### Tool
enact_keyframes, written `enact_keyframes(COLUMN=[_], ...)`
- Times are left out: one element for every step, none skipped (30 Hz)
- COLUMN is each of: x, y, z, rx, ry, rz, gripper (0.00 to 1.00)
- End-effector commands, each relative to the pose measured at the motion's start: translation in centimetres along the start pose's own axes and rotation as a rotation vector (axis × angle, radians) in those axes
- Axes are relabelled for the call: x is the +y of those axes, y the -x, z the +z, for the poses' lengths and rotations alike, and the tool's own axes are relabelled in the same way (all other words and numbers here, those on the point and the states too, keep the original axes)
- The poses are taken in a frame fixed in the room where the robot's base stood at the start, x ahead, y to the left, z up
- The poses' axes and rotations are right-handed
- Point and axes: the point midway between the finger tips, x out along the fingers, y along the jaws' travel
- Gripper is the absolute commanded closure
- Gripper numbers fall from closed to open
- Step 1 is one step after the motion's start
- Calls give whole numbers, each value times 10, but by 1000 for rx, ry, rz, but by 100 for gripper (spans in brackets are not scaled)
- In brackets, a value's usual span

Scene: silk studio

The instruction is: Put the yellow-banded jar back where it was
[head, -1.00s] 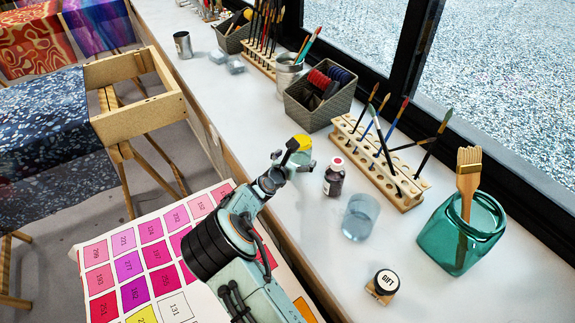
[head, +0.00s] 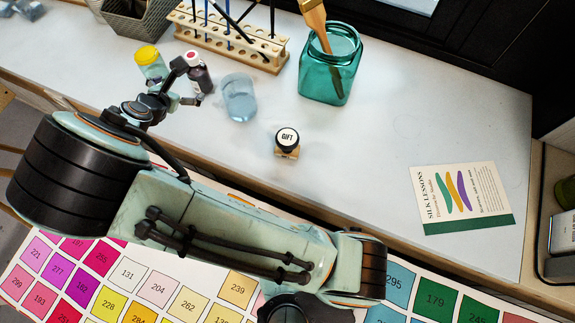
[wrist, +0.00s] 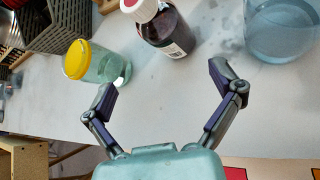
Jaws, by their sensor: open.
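The jar with the yellow top (head: 153,71) stands on the white counter; its clear, pale green body and yellow lid also show in the wrist view (wrist: 105,64). My gripper (head: 188,82) is open and low over the counter, just right of the jar in the head view. In the wrist view my fingers (wrist: 162,84) are spread with nothing between them. The jar is outside the left finger, close to its tip; I cannot tell whether they touch.
A dark bottle with a white and red cap (wrist: 168,32) stands just ahead of my fingers. A glass of water (head: 239,98), a GIFT stamp (head: 287,142), a brush rack (head: 230,43) and a teal jar (head: 330,75) stand nearby. The counter right of the stamp is mostly clear, up to a booklet (head: 465,197).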

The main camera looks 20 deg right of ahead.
Motion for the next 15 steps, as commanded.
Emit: enact_keyframes(x=[-28,-45,-66,-81,-96,-116,-130,-143,-160,-172,-184,-198,-207,-216,-227], y=[4,10,20,30,41,60,75,92,114,130,146,166,179,191,205], z=[18,24,31,35,39,44,47,49,51,52,52,50,49,47,43], rx=[76,122,177,216,251,293,318,336,349,352,348,334,317,297,266], ry=[-217,-347,-522,-653,-786,-962,-1088,-1207,-1354,-1454,-1543,-1650,-1721,-1782,-1853], rz=[-95,-155,-235,-298,-363,-452,-520,-586,-671,-732,-791,-862,-910,-955,-1006], gripper=[8,8,8,8,8,8,8,8,8,8,8,8,8,8,8])
